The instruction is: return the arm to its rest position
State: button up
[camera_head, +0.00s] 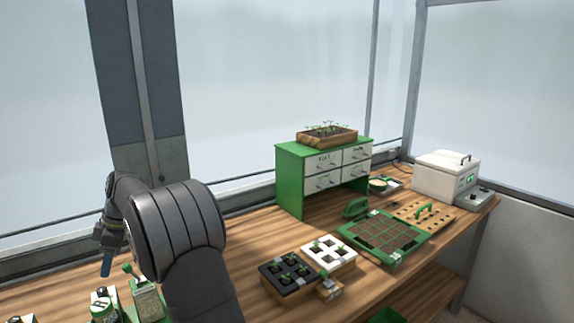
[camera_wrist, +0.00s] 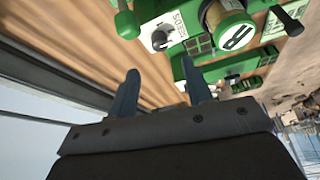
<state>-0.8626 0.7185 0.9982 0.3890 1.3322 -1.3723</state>
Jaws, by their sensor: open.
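My arm rises at the left of the head view, bent, with my gripper (camera_head: 106,264) hanging at the far left above the wooden bench (camera_head: 230,255). In the wrist view, my gripper (camera_wrist: 160,90) shows two blue fingers spread apart with nothing between them. Beyond the fingers are bare bench planks and part of a green seeder unit (camera_wrist: 165,12). A round container marked R (camera_wrist: 232,38) sits on the green unit, to the right of the fingers. The fingers do not appear to touch anything.
The green drawer cabinet (camera_head: 289,180) carries a planter (camera_head: 340,141). A black seedling tray (camera_head: 285,290), a white tray (camera_head: 345,262), a green-framed soil tray (camera_head: 375,262), a peg board (camera_head: 410,222) and a white machine (camera_head: 440,178) stand to the right. Windows line the bench's back.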

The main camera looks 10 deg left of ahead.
send_near(102, 289)
jog(key=x, duration=0.9)
jog(key=shift+a+f, duration=0.1)
jog(key=shift+m+t+y, duration=0.3)
jog(key=shift+m, duration=0.7)
jog(key=m+t, duration=0.1)
jog(key=m, duration=0.2)
jog(key=shift+s, duration=0.1)
jog(key=shift+s+m+t, duration=0.1)
jog(key=shift+m+t, duration=0.6)
jog(key=shift+m, duration=1)
jog(key=shift+s+m+t, duration=0.1)
jog(key=shift+m+t, duration=0.6)
jog(key=shift+m, duration=1)
jog(key=shift+v, duration=1.6)
